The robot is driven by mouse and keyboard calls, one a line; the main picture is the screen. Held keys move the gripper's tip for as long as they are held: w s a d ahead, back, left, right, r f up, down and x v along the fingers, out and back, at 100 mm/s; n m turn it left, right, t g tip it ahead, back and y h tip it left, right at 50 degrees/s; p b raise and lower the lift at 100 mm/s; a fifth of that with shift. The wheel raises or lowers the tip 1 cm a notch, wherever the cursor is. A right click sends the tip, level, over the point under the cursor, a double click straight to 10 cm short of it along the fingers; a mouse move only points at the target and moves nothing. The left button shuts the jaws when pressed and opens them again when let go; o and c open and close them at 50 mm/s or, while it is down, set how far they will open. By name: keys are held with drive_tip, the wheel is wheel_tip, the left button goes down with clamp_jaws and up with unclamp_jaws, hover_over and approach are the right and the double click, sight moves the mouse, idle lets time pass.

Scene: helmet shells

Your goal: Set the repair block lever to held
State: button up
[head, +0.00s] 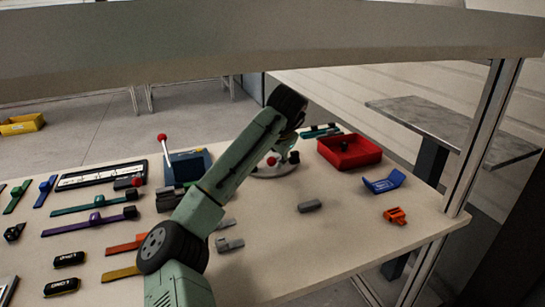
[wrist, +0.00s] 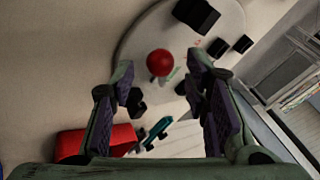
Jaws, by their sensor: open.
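A lever with a red ball knob (wrist: 160,62) stands on a round pale base (wrist: 134,42) in the wrist view. The knob also shows in the head view (head: 272,161), just right of my forearm. My gripper (wrist: 160,70) is open, with its two fingers on either side of the knob in the picture. I see no clear contact, and I cannot tell the depth between them. My arm hides part of the base in the head view. A second red-knobbed lever (head: 162,138) rises by a blue block (head: 190,165) on the left. No label shows which one is the repair block.
A red bin (head: 350,152), a blue bracket (head: 384,182) and an orange part (head: 395,216) lie to the right. Coloured straps (head: 90,222) and small dark parts crowd the left. The table's (head: 290,260) front right is mostly clear. A post (head: 480,150) stands at the right.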

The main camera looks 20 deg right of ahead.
drive_tip(key=shift+x, duration=1.1)
clamp_jaws()
